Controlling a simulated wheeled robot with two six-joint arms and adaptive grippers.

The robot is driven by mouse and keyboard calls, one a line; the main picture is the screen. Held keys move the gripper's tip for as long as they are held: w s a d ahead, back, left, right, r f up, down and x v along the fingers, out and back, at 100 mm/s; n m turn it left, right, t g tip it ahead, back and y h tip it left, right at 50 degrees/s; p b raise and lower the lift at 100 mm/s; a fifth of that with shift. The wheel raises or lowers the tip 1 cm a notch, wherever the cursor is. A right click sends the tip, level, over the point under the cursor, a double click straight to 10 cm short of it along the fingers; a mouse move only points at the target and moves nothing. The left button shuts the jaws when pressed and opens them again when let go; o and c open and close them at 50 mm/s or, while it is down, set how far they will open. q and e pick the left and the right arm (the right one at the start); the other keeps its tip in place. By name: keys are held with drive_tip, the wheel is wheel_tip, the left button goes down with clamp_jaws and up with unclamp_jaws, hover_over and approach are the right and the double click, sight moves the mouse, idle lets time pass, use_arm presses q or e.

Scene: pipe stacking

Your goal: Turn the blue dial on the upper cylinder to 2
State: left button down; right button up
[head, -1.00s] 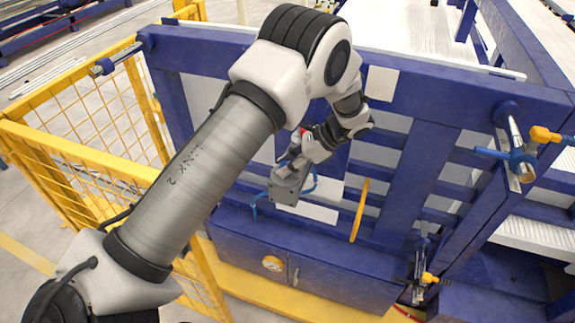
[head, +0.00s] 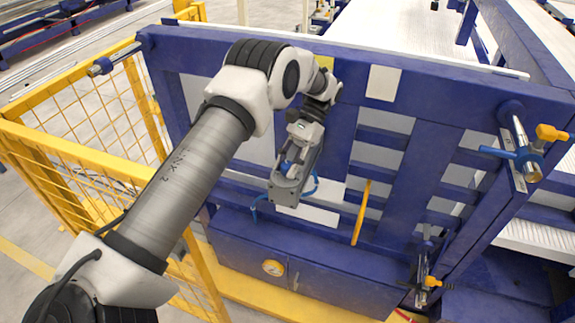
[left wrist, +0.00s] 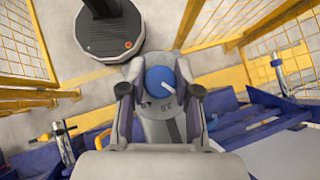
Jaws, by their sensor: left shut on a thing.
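The blue dial (left wrist: 160,82) shows in the left wrist view as a round knob with a white pointer slanting toward the lower right. In the head view my left gripper (head: 293,160) points down at the grey body (head: 287,190) on the blue frame's front. Only a little of the blue dial (head: 286,167) shows there. My right gripper is not in view.
The blue frame (head: 225,50) stands behind the gripper, with a blue cabinet (head: 330,285) below. Blue hoses (head: 257,207) hang by the grey body. A yellow bar (head: 361,212) stands to the right. Yellow mesh fencing (head: 85,110) stands at the left. Clamps (head: 522,150) sit at the right.

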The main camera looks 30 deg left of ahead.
sight(287, 164)
use_arm(q)
drive_tip(key=shift+s+f+n+h, duration=0.1)
drive_tip(key=shift+f+n+h, duration=0.05)
drive_tip(key=shift+n+h, duration=1)
drive_tip(key=shift+n, duration=0.35)
drive_tip(key=c, duration=0.8)
unclamp_jaws()
wheel_tip(287, 164, up, 10)
drive_tip(key=shift+r, duration=0.15)
